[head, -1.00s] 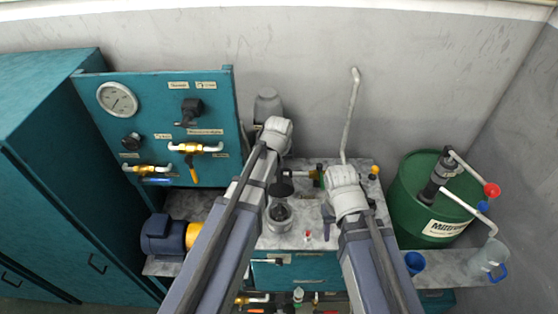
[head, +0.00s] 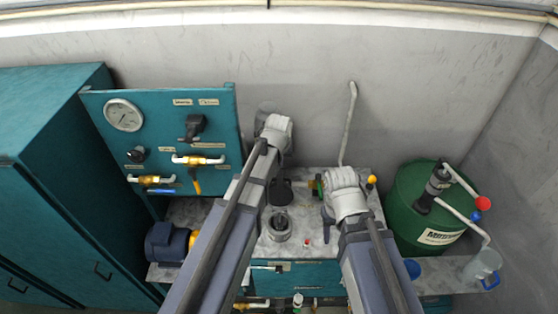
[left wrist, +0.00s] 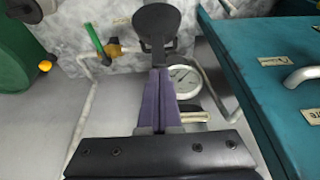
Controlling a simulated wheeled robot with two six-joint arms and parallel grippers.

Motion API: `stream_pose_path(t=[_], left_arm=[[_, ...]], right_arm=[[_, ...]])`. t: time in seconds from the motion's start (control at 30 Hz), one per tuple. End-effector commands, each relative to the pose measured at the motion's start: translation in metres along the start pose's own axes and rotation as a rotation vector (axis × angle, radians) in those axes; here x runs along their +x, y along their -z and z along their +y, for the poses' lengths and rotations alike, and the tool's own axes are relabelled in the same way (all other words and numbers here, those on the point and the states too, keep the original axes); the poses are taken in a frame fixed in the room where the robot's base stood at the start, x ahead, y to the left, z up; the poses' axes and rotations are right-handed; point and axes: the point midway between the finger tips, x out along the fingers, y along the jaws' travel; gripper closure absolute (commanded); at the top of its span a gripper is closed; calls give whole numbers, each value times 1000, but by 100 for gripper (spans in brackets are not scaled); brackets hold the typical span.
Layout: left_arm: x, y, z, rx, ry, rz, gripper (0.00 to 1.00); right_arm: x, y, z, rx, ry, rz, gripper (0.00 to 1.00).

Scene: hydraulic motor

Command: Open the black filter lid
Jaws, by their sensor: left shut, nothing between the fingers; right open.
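The black filter lid (head: 281,193) is a dark round disc, raised behind the round metal filter body (head: 280,224) on the bench. The left wrist view shows the lid (left wrist: 158,22) just beyond my left fingertips, with the pale round filter opening (left wrist: 186,79) behind and right of them. My left gripper (left wrist: 161,72) is shut and empty; it looks close to the lid, but I cannot tell if they touch. Its fingers are mostly hidden behind its arm in the head view. My right gripper (head: 330,221) is open over the bench, right of the filter; its arm partly hides it.
A teal panel (head: 215,125) with gauge and valves stands at the left. A bent grey pipe (head: 348,120) rises behind my right wrist. A green drum (head: 410,215) with a hand pump and a clear jug (head: 483,264) are at the right. A blue motor (head: 165,242) sits left.

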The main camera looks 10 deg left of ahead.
Motion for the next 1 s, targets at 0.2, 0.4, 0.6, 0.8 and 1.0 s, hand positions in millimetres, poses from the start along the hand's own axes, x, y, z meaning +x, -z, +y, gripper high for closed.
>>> stream_pose_path(t=[0.2, 0.4, 0.6, 0.8, 1.0], left_arm=[[-41, -3, 0, 0, 0, 0, 100], [-50, -5, 0, -1, 0, 0, 100], [-49, -5, 0, -1, 0, 0, 100], [-36, -21, 4, 23, 1, -14, 100], [14, -96, 22, 153, 6, -98, 100]], right_arm=[[-38, -2, 3, 17, 2, -1, 50], [-46, -3, 4, 27, 3, -2, 50], [-45, -3, 4, 28, 3, -1, 50], [-28, -2, 2, 26, 3, -1, 50], [37, 2, -4, 17, 1, 0, 50]])
